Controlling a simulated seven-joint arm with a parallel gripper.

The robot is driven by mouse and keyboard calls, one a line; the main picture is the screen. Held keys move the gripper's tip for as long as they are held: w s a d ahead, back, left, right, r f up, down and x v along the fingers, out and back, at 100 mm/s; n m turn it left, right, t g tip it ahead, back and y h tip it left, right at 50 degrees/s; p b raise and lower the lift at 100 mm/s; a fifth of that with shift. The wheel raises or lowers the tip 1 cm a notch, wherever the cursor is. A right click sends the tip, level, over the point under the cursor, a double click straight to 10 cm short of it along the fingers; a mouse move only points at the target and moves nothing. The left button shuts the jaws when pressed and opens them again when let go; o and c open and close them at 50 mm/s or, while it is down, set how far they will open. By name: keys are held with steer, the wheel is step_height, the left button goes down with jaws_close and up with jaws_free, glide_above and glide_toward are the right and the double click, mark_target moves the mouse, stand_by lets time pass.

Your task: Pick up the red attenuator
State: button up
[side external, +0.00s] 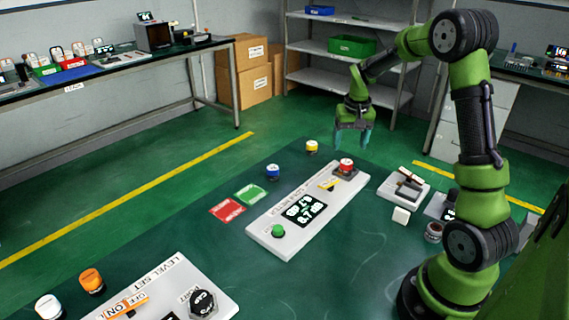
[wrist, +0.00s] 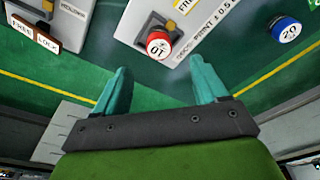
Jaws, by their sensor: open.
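The red attenuator (side external: 346,163) stands at the far end of the white panel (side external: 262,233), seated in a dark socket. In the wrist view the red attenuator (wrist: 159,46) has a white top marked 10 and lies just beyond and between the fingertips. My gripper (side external: 352,142) is above the far end of the panel, with its teal fingers pointing down. In the wrist view my gripper (wrist: 160,72) is open, with nothing between the fingers.
A blue knob (side external: 272,172) marked 20 and a yellow one (side external: 312,147) stand on the green mat beside the panel. Red (side external: 227,210) and green (side external: 250,193) cards lie nearby.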

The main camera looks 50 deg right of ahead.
mark_target(347, 162)
steer(key=f, duration=0.7)
steer(key=shift+w+d+f, duration=0.1)
steer(key=shift+w+d, duration=0.2)
steer(key=shift+d, duration=0.05)
steer(key=shift+c, duration=0.5)
jaws_close()
